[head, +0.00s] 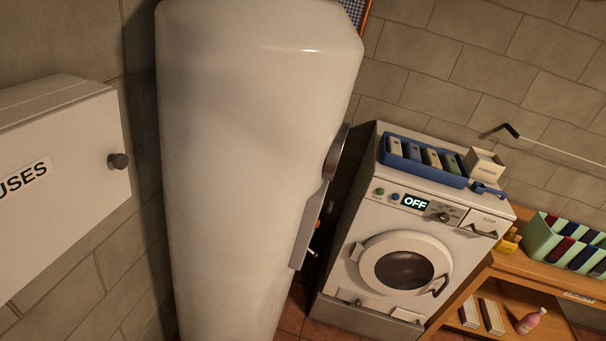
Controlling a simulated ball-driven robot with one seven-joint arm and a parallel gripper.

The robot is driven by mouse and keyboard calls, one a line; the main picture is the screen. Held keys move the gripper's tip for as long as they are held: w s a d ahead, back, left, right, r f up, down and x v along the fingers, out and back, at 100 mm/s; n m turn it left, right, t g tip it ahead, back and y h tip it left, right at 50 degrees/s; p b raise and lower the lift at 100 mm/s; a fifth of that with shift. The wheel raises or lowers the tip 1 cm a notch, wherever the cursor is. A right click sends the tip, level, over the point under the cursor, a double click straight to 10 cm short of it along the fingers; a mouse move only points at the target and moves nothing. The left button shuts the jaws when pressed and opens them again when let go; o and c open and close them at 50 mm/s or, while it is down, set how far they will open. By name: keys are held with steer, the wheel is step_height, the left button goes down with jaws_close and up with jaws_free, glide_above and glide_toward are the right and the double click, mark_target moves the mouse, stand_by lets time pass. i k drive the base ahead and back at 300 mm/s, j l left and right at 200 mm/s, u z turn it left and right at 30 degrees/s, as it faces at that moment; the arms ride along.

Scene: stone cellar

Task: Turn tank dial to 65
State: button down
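The tank (245,150) is a tall white cylinder left of the middle, and the view is tilted. On its right side, seen nearly edge-on, is a round grey dial (337,152). Its face and any numbers are hidden at this angle. Below the dial is a grey panel (305,235) with a small orange part and a small lever at its lower end. My gripper is not in view.
A white fuse box (62,180) with a dark knob hangs at left. Right of the tank stands a washing machine (355,230) reading OFF, with a blue tray (424,173) on top. A wooden shelf (540,268) holds a green divided bin (541,232). Tiled floor shows between tank and washer.

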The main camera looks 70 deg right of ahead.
mark_target(328, 206)
steer(key=k+z, duration=0.15)
steer(key=z, duration=0.2)
steer(key=k+z, duration=0.15)
steer(key=z, duration=0.2)
steer(key=k+l+z, duration=0.15)
steer(key=z, duration=0.8)
